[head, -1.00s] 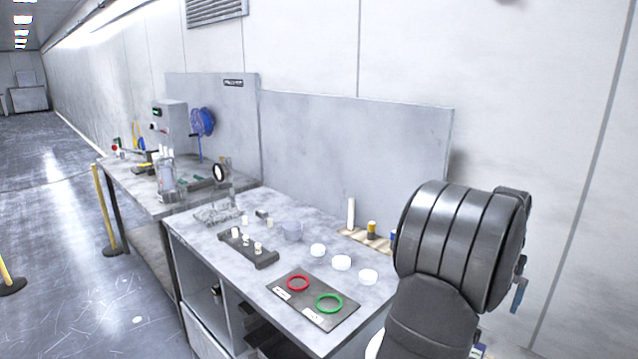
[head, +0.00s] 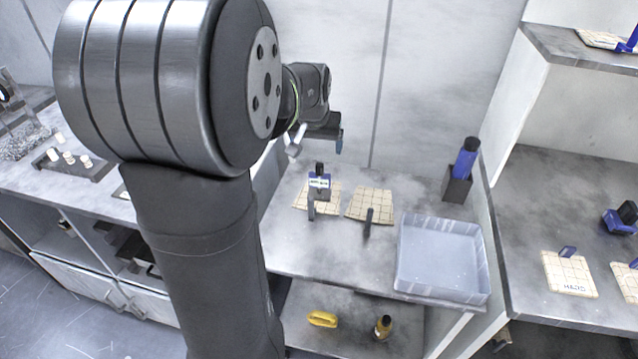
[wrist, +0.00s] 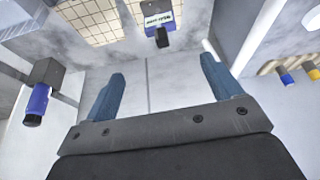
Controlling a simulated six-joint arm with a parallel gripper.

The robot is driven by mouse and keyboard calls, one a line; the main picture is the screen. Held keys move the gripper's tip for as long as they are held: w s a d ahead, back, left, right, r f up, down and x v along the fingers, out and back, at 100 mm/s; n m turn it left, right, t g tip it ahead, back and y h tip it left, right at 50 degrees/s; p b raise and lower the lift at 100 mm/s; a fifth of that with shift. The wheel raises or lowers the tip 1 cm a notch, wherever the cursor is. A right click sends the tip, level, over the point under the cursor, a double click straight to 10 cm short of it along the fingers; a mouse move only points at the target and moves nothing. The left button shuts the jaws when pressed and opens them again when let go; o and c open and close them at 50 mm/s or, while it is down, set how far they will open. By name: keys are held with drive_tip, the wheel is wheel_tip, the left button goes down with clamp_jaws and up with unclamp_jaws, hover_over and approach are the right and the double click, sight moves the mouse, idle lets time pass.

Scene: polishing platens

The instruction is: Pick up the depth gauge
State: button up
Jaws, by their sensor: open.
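A blue and black instrument with a white label, which looks like the depth gauge (head: 320,184), stands on a cream gridded pad (head: 302,203) on the grey bench. In the wrist view the gauge (wrist: 158,20) is at the top edge, partly cut off, with its dark end toward me. My gripper (wrist: 164,86) is open and empty, its two blue fingers wide apart. In the head view my gripper (head: 335,140) is partly hidden behind my arm. It appears above and behind the gauge, clear of it.
A second gridded pad (head: 378,193) lies beside it with a dark upright piece (head: 368,222). A translucent tray (head: 402,262) is at the bench's right. A blue-handled tool (head: 465,158) stands in a dark holder (head: 455,186). A white partition (head: 508,95) divides off the right-hand shelves.

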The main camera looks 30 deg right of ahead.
sight(320, 175)
drive_tip(key=x, duration=1.7)
drive_tip(key=shift+w+f, duration=0.1)
drive_tip(key=c, duration=1.2)
